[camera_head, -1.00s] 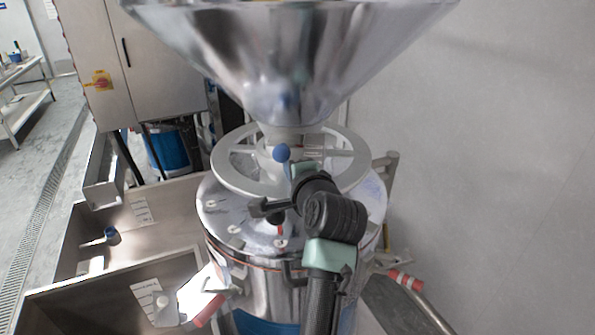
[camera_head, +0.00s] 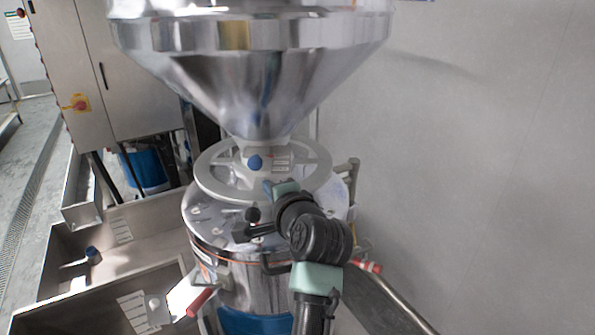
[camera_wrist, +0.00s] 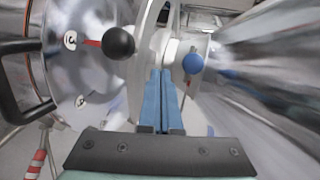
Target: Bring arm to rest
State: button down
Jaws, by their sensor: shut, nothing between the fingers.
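My gripper (camera_wrist: 160,100) shows in the wrist view as two blue fingers pressed together, shut with nothing between them. In the head view my dark arm reaches up in front of the grinder, and its fingertips are hard to make out there. The steel grinder drum (camera_head: 205,235) stands behind the arm, with a grey handwheel (camera_head: 215,185) on top. A blue ball knob (camera_head: 255,162) sits by the hopper neck; it also shows in the wrist view (camera_wrist: 193,63), right of the fingertips. A black ball knob (camera_wrist: 118,42) is to their left.
A large steel hopper (camera_head: 250,85) hangs above the drum. Steel sinks (camera_head: 100,290) stand at the left, with an electrical cabinet (camera_head: 75,60) behind. A bare wall (camera_head: 480,150) closes off the right. A red-and-white bar (camera_head: 367,266) sticks out right of the drum.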

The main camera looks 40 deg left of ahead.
jog(key=w+d+r+n+t+h+b, duration=0.25)
jog(key=d+r+t, duration=0.3)
jog(key=d, duration=0.35)
jog(key=w+d+r+n+t+h+b, duration=0.1)
jog(key=d+r+t+b, duration=0.3)
jog(key=d+r, duration=0.4)
jog(key=s+d+r+n+t+h+b, duration=0.1)
jog(key=s+d+r+t+h, duration=0.3)
jog(key=s+d, duration=0.4)
jog(key=s+d+r+n+t+h+b, duration=0.1)
jog(key=s+d+r+t+h+b, duration=0.3)
jog(key=d, duration=0.7)
jog(key=s+r+t+h, duration=0.1)
jog(key=s+r+t, duration=0.1)
jog(key=s+r, duration=0.1)
jog(key=shift+s+d+n+b, duration=0.3)
jog(key=shift+s+n, duration=0.05)
jog(key=shift+s, duration=0.2)
